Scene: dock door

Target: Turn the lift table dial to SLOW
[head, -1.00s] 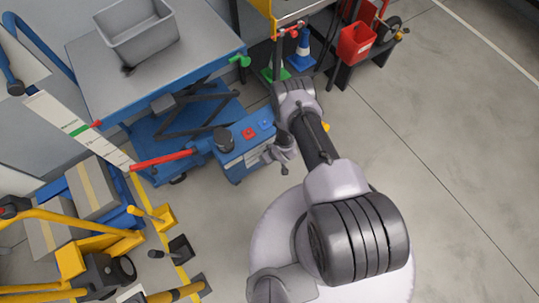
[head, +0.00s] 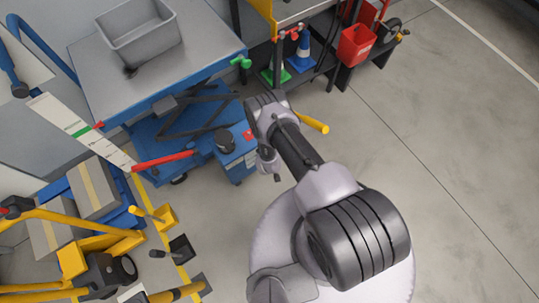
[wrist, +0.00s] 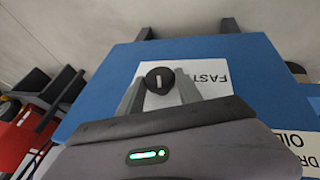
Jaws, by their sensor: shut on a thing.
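The dial (wrist: 160,73) is a round black knob with a white pointer line, on a white label plate (wrist: 212,88) on the blue control box. My gripper (wrist: 159,86) has one finger on each side of the knob and is shut on it. The pointer line stands nearly upright in the wrist view. The word FAST shows upside down to the right of the knob. No SLOW lettering is visible; the left finger covers part of the plate. In the head view, the blue control box (head: 237,165) stands beside the lift table (head: 200,75), and the dial is hidden.
A grey bin (head: 140,40) sits on the lift table. A red bar (head: 163,160) reaches left from the box. A yellow pallet-jack frame (head: 60,235) and cartons stand at the left. A red bucket (head: 356,44) is at the back right. Floor at the right is clear.

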